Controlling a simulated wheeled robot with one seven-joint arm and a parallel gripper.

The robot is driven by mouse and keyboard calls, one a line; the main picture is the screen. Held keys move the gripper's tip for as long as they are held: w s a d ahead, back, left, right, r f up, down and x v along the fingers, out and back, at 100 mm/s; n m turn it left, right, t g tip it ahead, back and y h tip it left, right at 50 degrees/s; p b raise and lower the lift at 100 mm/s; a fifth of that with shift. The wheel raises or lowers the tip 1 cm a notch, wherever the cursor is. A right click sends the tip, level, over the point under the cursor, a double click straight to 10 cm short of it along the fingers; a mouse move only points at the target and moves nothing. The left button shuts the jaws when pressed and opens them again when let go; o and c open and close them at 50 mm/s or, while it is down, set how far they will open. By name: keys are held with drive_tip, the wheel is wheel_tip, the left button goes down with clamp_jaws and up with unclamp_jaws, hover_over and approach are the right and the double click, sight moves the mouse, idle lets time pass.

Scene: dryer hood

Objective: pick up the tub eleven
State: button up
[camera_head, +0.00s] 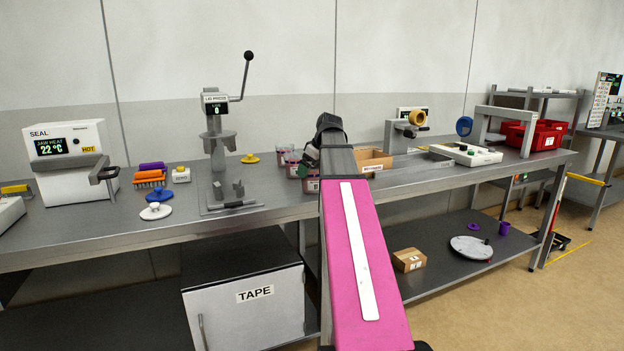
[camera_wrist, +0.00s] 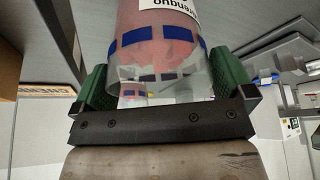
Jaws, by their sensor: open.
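My gripper (camera_head: 308,160) is at the tubs on the workbench in the head view. In the wrist view my gripper (camera_wrist: 163,82) is open, with one green finger on each side of a clear tub (camera_wrist: 160,20) with pink contents, blue squares and a white label. The label is upside down and cut off, so I cannot tell whether this is tub eleven. I cannot tell whether the fingers touch it. In the head view a tub (camera_head: 311,186) shows below the gripper, with more tubs (camera_head: 284,152) just left of it; my arm hides part of the group.
A cardboard box (camera_head: 374,161) stands right of the tubs. A lid press (camera_head: 217,130) with a lever stands to the left, and a yellow lid (camera_head: 250,159) lies between. A tape dispenser (camera_head: 408,124) stands behind the box. The workbench (camera_head: 290,204) has a front edge under my arm.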

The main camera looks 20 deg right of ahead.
drive_tip(key=shift+w+a+f, duration=0.1)
drive_tip(key=shift+w+f, duration=0.05)
drive_tip(key=shift+f, duration=0.45)
drive_tip(key=c, duration=0.8)
drive_tip(key=shift+o, duration=0.2)
drive_tip(key=shift+r, duration=0.15)
wheel_tip(320, 180, up, 4)
drive_tip(key=shift+w+f, duration=0.1)
drive_tip(key=s+a+r, duration=0.2)
drive_tip(key=a+r, duration=0.5)
drive_tip(key=a, duration=0.4)
drive_tip(key=shift+s+a, duration=0.25)
